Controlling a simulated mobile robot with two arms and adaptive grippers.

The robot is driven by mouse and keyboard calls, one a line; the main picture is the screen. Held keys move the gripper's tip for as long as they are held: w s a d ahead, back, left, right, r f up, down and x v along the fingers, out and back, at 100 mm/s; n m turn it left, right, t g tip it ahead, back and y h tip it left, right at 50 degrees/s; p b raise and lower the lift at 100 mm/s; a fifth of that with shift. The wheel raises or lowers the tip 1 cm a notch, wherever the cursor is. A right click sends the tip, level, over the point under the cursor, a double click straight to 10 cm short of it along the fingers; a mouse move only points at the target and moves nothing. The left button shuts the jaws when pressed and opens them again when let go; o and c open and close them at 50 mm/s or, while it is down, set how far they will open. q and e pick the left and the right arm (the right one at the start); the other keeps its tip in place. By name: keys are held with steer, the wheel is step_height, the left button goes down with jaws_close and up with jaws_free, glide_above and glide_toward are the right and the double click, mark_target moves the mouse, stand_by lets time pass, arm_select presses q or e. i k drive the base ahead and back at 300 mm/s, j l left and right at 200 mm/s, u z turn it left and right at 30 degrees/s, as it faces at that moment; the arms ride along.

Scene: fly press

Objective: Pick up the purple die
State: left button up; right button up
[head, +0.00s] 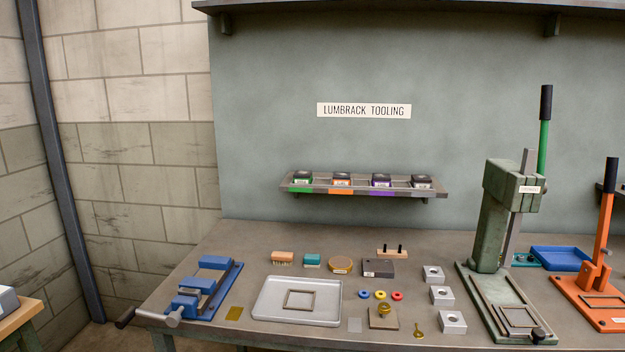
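The purple die (381,180) is a small dark block with a pale label and a purple edge. It sits in the third slot from the left on the wall rack (362,190), above a purple strip on the rack's front. Similar dies share the rack: a green one (302,178) at the left, an orange one (342,179) just left of the purple die, and a dark grey one (421,182) at the right. Neither of my grippers shows in the head view.
The bench (235,262) below the rack holds a blue vise (214,280), a metal tray (270,312), a dark block (378,268), several nut-like blocks, a green lever press (495,215) and an orange press (602,265). The space between rack and bench items is clear.

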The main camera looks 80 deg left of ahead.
mark_target(378, 178)
steer(key=u, duration=2.4)
